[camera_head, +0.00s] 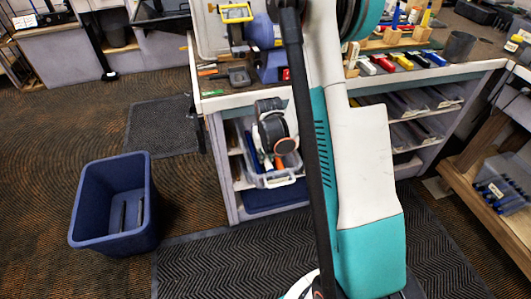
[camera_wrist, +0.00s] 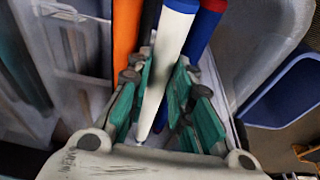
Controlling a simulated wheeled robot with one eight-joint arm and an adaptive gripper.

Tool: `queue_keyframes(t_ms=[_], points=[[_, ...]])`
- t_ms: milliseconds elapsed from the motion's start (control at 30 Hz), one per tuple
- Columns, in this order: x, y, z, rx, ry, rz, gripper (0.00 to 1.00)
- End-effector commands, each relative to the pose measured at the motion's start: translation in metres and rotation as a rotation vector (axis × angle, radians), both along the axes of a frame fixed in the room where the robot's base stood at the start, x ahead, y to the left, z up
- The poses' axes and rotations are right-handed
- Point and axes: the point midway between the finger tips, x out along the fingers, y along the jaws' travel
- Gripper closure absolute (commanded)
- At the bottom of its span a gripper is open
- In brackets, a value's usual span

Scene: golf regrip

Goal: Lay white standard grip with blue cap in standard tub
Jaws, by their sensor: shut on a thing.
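A white grip with a blue cap (camera_wrist: 172,42) runs between the teal finger pads in the wrist view. My gripper (camera_wrist: 160,85) is shut on it, with the blue capped end at the top of that view. In the head view, my wrist is in front of the workbench shelves, over a clear tub (camera_head: 287,181); the white grip cannot be made out there. An orange grip (camera_wrist: 126,38) and a blue grip with a red cap (camera_wrist: 205,28) are close beside the held one. Which tub is the standard one, I cannot tell.
A blue bin (camera_head: 88,212) with dark grips in it stands on the floor at left. A clear bin (camera_head: 512,172) with several dark blue-ended grips sits on the right shelf. Coloured pieces lie on the workbench (camera_head: 222,103). Clear tub walls flank my gripper closely.

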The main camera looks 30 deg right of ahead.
Motion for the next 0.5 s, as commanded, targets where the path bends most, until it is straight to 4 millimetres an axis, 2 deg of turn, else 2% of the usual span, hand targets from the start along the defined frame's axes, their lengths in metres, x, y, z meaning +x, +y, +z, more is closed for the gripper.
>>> queue_keyframes(t_ms=[300,333,400,433,500], points=[[0.0001,-0.0001,-0.0013,0.0,0.0,0.0,1.0],[0.0001,-0.0001,-0.0013,0.0,0.0,0.0,0.77],[0.0001,-0.0001,-0.0013,0.0,0.0,0.0,0.61],[0.0001,-0.0001,-0.0013,0.0,0.0,0.0,0.56],[0.0002,-0.0001,-0.0013,0.0,0.0,0.0,0.56]])
